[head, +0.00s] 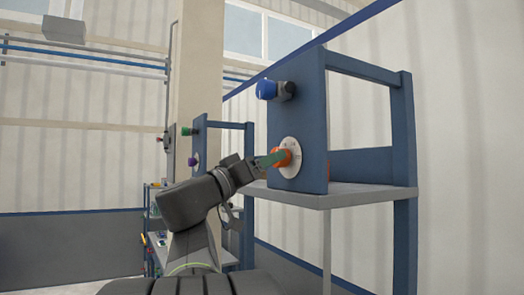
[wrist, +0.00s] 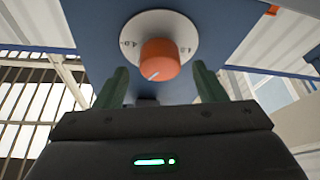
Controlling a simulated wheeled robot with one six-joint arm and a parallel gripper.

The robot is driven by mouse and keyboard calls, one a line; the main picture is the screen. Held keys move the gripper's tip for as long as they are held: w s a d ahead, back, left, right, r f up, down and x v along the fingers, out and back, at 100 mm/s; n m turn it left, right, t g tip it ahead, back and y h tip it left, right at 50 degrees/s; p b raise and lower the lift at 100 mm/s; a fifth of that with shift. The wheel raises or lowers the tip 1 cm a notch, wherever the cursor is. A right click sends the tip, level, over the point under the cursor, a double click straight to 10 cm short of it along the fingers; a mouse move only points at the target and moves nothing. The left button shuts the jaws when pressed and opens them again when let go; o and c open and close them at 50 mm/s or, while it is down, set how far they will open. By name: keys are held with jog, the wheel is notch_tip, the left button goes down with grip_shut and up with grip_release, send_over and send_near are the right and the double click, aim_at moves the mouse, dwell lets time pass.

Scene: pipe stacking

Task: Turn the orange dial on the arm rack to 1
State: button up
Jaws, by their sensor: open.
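The orange dial (wrist: 160,61) sits on a round white plate with dark marks (wrist: 186,30) on a blue panel. A white pointer line on the dial's face points down and a little left in the wrist view. The marks are too small to read surely. My gripper (wrist: 160,84) is open, with one green finger on each side below the dial, not closed on it. In the head view, my gripper (head: 272,159) reaches the orange dial (head: 284,157) from the left, and its fingers partly cover the dial. Contact cannot be told.
A blue knob (head: 267,90) on a dark mount is above the dial on the same blue rack (head: 311,120). A grey shelf (head: 345,194) extends to the right. Another rack with a green knob (head: 187,131) and a purple knob (head: 193,161) stands behind, by a beige pillar (head: 199,60).

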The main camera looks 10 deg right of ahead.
jog(key=shift+p+x, duration=0.45)
jog(key=shift+x, duration=1.2)
jog(key=shift+f, duration=0.1)
jog(key=c, duration=1)
jog(key=shift+n, duration=0.3)
